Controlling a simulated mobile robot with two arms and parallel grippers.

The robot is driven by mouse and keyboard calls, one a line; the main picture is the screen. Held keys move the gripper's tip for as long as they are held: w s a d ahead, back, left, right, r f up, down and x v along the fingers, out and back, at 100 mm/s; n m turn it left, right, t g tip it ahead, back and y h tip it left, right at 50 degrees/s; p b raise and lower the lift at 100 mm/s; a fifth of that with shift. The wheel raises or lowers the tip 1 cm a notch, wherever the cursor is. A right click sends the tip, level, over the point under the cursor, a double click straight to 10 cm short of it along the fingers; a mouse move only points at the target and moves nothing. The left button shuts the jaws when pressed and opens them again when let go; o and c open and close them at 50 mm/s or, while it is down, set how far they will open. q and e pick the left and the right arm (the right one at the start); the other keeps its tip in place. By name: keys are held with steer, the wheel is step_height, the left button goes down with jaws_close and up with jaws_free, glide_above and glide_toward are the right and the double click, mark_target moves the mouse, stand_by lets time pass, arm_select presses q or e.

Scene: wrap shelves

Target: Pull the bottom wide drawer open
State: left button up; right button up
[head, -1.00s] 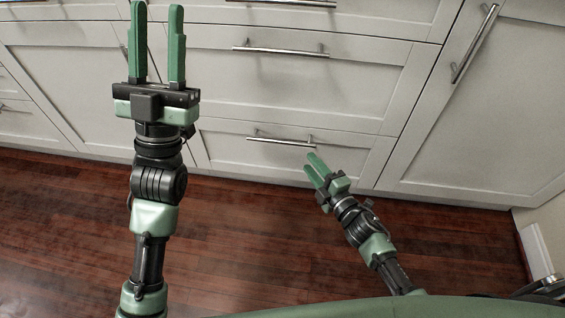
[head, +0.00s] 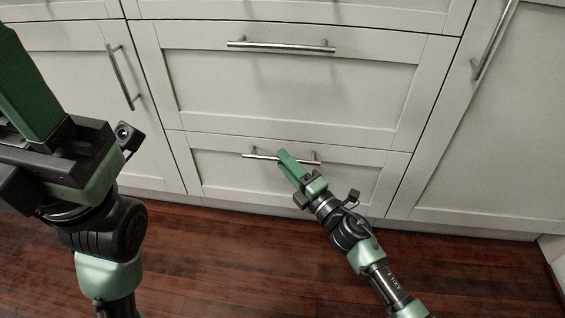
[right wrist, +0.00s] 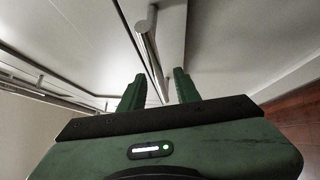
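The bottom wide drawer (head: 228,178) is a white panel, shut flush with the cabinet front. Its silver bar handle (head: 262,157) runs level across its upper part. My right gripper (head: 283,158) is at the middle of this handle, its fingers overlapping the bar in the head view. In the right wrist view, the handle (right wrist: 152,50) runs between the two green fingers of my right gripper (right wrist: 157,88), which are apart with gaps beside the bar. My left gripper (head: 28,95) is large at the left edge, away from the drawer; its fingertips are cut off.
A taller wide drawer (head: 285,90) with its own bar handle (head: 280,47) is above, shut. Cabinet doors stand at left (head: 70,90) and right (head: 500,150), both shut. The dark wooden floor (head: 220,260) in front is clear apart from my arms.

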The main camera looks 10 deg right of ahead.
steer(key=shift+x, duration=0.8)
jaws_close()
stand_by(0.9)
